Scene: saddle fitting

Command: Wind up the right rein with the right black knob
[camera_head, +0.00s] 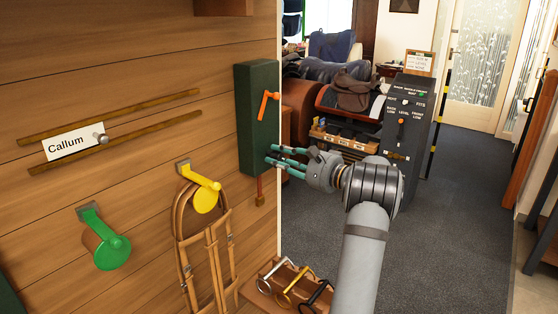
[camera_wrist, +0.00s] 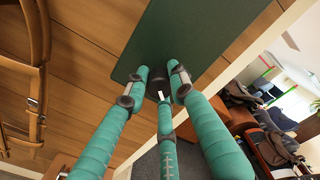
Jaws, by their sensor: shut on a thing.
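A dark green box (camera_head: 257,85) is fixed at the right end of the plank wall, with an orange lever (camera_head: 265,104) on its front. My gripper (camera_head: 274,158), with teal fingers, reaches the lower front of this box from the right. In the wrist view my gripper (camera_wrist: 160,84) has its fingertips closed around a black knob (camera_wrist: 158,78) against the green panel (camera_wrist: 185,40). The knob is mostly hidden by the fingers. A short brown strap (camera_head: 259,185) with a small block at its end hangs below the box; I take it for the right rein.
A green hook (camera_head: 105,248) and a yellow hook (camera_head: 205,198) with a leather bridle (camera_head: 190,235) are to the left. A ledge (camera_head: 262,290) with several metal bits is below. A dark control panel (camera_head: 408,115) stands behind my gripper. The floor (camera_head: 460,200) at right is clear.

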